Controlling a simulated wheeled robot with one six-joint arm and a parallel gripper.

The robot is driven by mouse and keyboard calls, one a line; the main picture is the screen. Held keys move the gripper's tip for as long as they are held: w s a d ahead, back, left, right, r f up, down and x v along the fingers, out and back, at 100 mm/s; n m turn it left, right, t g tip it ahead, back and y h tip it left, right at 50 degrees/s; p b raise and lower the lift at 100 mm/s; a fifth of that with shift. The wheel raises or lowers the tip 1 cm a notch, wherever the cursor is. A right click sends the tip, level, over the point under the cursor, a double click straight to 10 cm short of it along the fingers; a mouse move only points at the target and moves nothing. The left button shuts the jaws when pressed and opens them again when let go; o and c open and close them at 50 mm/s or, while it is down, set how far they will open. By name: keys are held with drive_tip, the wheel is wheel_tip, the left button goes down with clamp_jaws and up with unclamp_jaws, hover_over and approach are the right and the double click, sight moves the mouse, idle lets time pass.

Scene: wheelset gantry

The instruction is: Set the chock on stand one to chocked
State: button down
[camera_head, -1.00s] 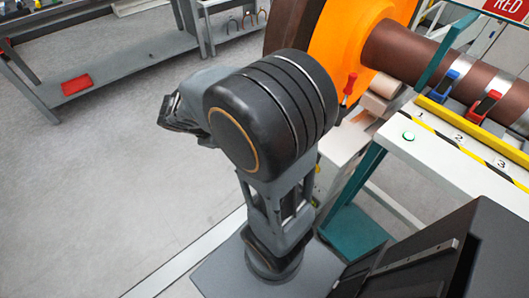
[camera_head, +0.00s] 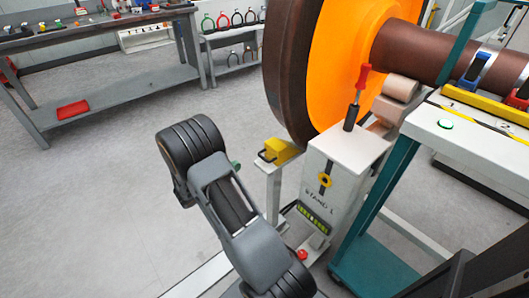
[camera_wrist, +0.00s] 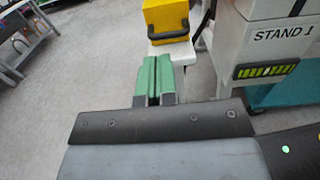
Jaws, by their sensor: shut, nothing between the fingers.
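The yellow chock (camera_head: 281,150) with a black handle sits on a narrow pale support at the foot of the big wheel (camera_head: 290,70); I cannot tell whether it touches the wheel. In the wrist view the chock (camera_wrist: 165,18) is straight ahead at the top, its handle facing me. My gripper's green fingers (camera_wrist: 153,78) are together and empty, short of the chock and pointing toward it. In the head view a fingertip (camera_head: 236,164) shows left of the chock, mostly hidden by my arm. Stand one (camera_head: 340,170) is the white box labelled STAND 1, right of the chock.
A red-handled lever (camera_head: 358,95) rises from stand one. A teal-legged table (camera_head: 470,135) stands close on the right. A workbench (camera_head: 100,35) and a rack of hooks (camera_head: 235,40) are at the back left. The floor left of my arm is clear.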

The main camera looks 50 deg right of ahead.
sight(269, 146)
drive_tip(key=d+b, duration=0.1)
drive_tip(key=d, duration=0.3)
drive_tip(key=s+d, duration=0.1)
drive_tip(key=d, duration=0.4)
drive_tip(key=d+b, duration=0.1)
drive_tip(key=d, duration=0.4)
drive_tip(key=shift+s+b, duration=0.3)
